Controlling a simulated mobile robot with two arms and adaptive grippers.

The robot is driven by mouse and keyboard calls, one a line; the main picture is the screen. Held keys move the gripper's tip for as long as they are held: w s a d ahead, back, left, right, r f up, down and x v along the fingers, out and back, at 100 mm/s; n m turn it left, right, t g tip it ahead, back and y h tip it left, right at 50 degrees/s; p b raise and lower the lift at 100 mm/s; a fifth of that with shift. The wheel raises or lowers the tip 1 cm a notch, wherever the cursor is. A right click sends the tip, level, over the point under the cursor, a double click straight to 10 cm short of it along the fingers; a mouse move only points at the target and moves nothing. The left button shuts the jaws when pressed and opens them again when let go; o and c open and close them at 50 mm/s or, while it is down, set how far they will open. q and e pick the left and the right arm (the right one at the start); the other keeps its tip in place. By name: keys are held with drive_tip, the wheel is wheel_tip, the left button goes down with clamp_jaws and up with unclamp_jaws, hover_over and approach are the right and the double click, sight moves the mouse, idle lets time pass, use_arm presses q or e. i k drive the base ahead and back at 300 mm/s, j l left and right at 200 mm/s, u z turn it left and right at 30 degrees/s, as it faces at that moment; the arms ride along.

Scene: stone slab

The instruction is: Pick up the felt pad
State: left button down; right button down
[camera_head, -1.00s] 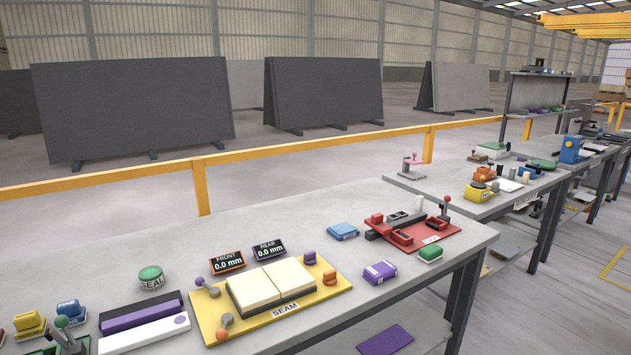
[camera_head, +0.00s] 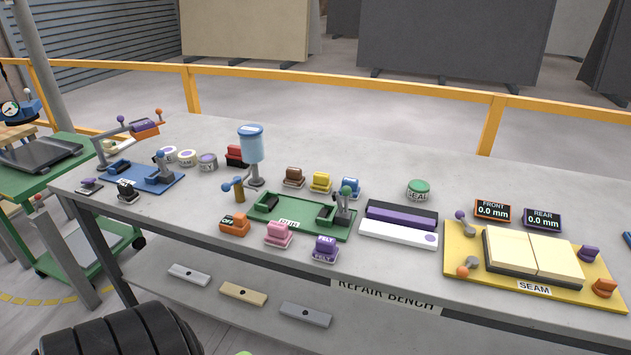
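The felt pad (camera_head: 325,249) is a small purple and white block marked FELT. It sits at the front edge of the repair bench (camera_head: 400,262), right of a pink block (camera_head: 279,234) and in front of the green fixture (camera_head: 300,222). Nothing covers it. Neither of my grippers shows in the head view. A dark ribbed part, which may be my own arm, fills the bottom left corner.
A yellow SEAM board (camera_head: 460,240) lies at the right. A blue dispenser (camera_head: 252,146) stands behind the green fixture. An orange block (camera_head: 234,223) is left of the pink one. A blue fixture (camera_head: 140,178) is at the left end. Several bars lie on the lower shelf (camera_head: 200,300).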

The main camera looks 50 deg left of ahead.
sight(325, 250)
drive_tip(key=u, duration=1.4)
